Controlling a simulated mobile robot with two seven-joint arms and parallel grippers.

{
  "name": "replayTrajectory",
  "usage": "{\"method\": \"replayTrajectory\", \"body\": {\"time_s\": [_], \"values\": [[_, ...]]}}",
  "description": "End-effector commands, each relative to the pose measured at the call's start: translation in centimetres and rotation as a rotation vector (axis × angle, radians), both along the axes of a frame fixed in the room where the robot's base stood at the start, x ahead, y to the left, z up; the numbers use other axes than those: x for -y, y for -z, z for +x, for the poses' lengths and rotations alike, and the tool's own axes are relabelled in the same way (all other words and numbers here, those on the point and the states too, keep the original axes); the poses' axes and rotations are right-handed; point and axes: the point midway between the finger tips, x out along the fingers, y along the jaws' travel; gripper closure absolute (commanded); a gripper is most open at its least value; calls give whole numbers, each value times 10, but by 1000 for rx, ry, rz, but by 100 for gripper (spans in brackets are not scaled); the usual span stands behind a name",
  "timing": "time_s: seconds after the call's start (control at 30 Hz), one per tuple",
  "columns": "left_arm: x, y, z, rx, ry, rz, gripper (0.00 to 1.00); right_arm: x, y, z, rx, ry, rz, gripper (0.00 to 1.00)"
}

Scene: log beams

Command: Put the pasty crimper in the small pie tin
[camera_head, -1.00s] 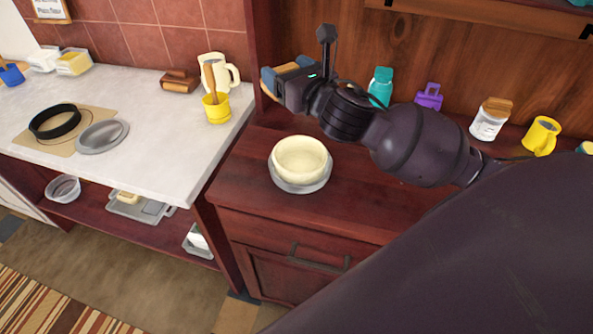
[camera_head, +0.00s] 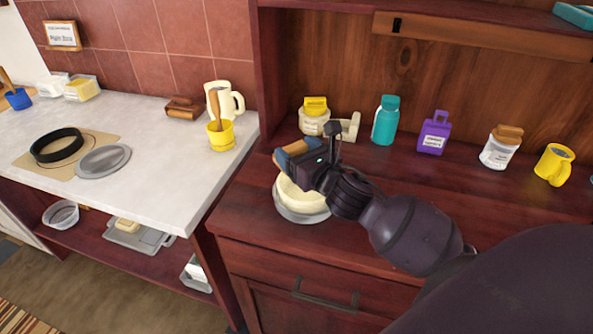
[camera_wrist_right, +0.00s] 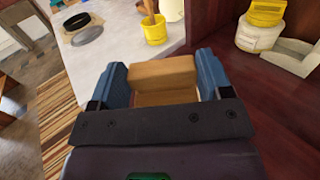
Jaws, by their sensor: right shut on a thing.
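My right gripper (camera_head: 290,155) is shut on a tan wooden block-like piece, probably the pasty crimper. The piece (camera_wrist_right: 163,77) shows between the blue fingers in the right wrist view. In the head view the gripper is over the back left of a cream round bowl-like thing (camera_head: 303,200), hiding part of it. That thing sits in a shallow grey metal dish (camera_head: 303,218) on the dark wooden counter. Another shallow grey dish (camera_head: 103,160) lies on the white counter; I cannot tell which is the small pie tin. My left gripper is not in view.
A yellow-lidded jar (camera_head: 314,120), teal bottle (camera_head: 385,120), purple container (camera_head: 434,132), glass jar (camera_head: 500,150) and yellow mug (camera_head: 554,165) line the back. A yellow cup (camera_head: 220,136) and cream mug (camera_head: 236,102) stand on the white counter. The dark counter's front right is mostly clear.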

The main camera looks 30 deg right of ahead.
Motion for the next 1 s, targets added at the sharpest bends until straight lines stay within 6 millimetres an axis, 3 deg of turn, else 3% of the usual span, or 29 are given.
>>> {"method": "replayTrajectory", "body": {"time_s": [0.17,0.43,0.87,0.9,1.0], "values": [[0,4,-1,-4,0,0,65,0,11,0,0,0,3,53],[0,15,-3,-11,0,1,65,0,46,0,-1,0,3,53],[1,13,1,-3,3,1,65,0,51,0,1,-1,0,53],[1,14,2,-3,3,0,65,0,51,0,1,-1,0,27],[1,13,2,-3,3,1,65,0,51,0,1,-1,0,11]]}}
